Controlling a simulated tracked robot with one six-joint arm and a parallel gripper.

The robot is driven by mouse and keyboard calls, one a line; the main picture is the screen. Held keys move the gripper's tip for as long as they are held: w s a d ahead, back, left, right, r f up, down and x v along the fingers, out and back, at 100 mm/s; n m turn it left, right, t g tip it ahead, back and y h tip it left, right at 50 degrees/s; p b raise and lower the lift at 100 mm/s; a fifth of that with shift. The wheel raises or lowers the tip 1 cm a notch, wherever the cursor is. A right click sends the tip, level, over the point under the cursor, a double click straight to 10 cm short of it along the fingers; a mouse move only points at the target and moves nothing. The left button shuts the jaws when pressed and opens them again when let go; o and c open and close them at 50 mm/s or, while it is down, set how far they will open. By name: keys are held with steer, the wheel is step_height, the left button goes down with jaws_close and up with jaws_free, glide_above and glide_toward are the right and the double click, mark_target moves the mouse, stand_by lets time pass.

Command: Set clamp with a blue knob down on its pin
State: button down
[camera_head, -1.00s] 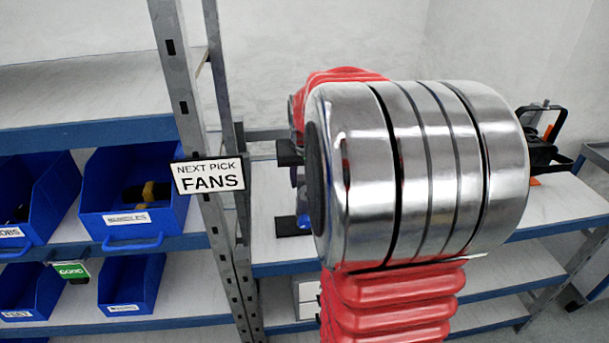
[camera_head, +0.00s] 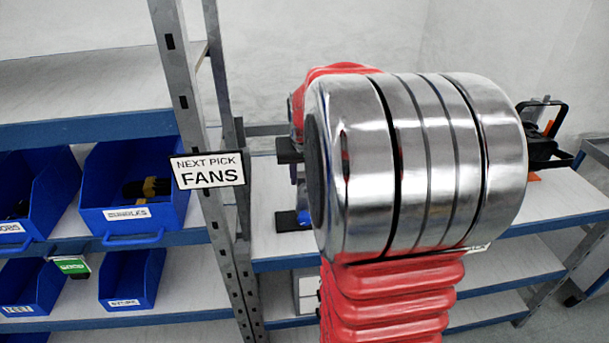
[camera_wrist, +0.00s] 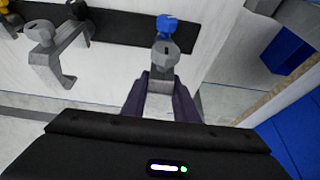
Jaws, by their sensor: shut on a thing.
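In the wrist view my gripper (camera_wrist: 161,98) is shut on a grey clamp (camera_wrist: 165,56) with a blue knob (camera_wrist: 167,25). The clamp's grey round head shows just beyond the fingertips, and its blue knob lies over the edge of a dark strip (camera_wrist: 120,27). Whether the clamp touches the strip cannot be told. I cannot make out its pin.
Another grey clamp (camera_wrist: 45,46) sits by the strip at left, near a yellow knob (camera_wrist: 4,5). A blue bin (camera_wrist: 286,48) is at right. In the head view, a rack post (camera_head: 184,100) bears a sign (camera_head: 208,171) left of my arm; black gear (camera_head: 541,138) stands on the shelf at right.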

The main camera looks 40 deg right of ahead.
steer(key=shift+f, duration=1.2)
stand_by(0.3)
steer(key=c, duration=1.3)
jaws_free()
steer(key=shift+c, duration=0.2)
steer(key=shift+o, duration=0.3)
steer(key=o, duration=0.5)
steer(key=shift+r, duration=0.1)
steer(key=shift+v, duration=5.4)
steer(key=shift+a, duration=0.1)
